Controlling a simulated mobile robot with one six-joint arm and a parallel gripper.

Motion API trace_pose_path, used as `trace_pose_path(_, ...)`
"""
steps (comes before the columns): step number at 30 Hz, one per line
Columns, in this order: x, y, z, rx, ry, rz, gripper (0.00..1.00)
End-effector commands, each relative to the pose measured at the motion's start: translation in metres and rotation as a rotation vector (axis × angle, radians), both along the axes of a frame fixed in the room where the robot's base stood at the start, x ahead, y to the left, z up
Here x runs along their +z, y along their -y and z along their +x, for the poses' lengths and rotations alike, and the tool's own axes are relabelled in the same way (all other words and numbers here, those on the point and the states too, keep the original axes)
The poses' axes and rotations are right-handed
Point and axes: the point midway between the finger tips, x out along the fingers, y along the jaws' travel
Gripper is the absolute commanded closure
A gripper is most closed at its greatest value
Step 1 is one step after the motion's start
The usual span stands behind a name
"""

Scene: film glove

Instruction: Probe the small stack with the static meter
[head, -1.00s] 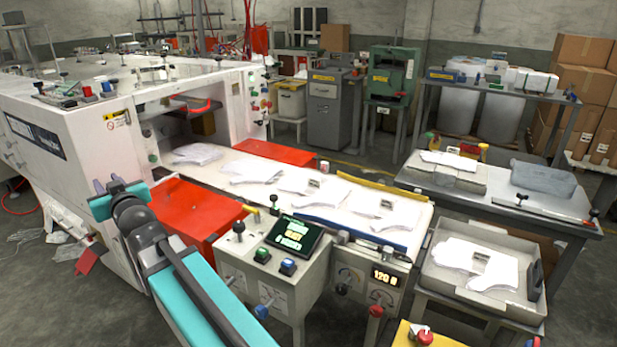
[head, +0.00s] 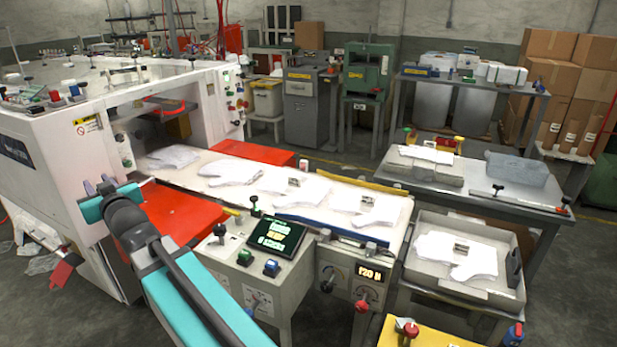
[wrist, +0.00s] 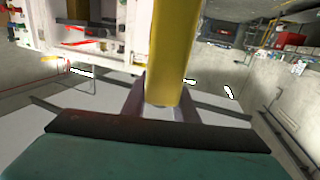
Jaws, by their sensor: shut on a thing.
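My gripper (head: 97,186) is at the far end of my turquoise arm, at the left, in front of the big white machine. In the wrist view my gripper (wrist: 160,105) is shut on a long yellow thing (wrist: 170,50), which looks like the static meter. Its far end runs out of the picture. Flat white glove piles (head: 230,170) lie along the conveyor, some with small metal blocks on them. More white gloves (head: 455,255) lie in a grey tray (head: 490,292) at the right. I cannot tell which pile is the small stack. My gripper is apart from all of them.
A control box with a lit screen (head: 277,236) stands in front of the conveyor. A red panel (head: 180,213) is near my gripper. A grey table (head: 478,190) with a white pile on grey blocks stands behind the tray. Open floor shows at the lower left.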

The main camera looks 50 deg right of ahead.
Motion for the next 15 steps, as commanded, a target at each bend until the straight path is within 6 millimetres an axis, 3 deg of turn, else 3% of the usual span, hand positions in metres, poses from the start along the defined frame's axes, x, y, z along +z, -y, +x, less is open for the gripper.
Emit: trace_pose_path(15,0.0002,-0.0051,0.001,0.005,-0.002,0.002,1.0)
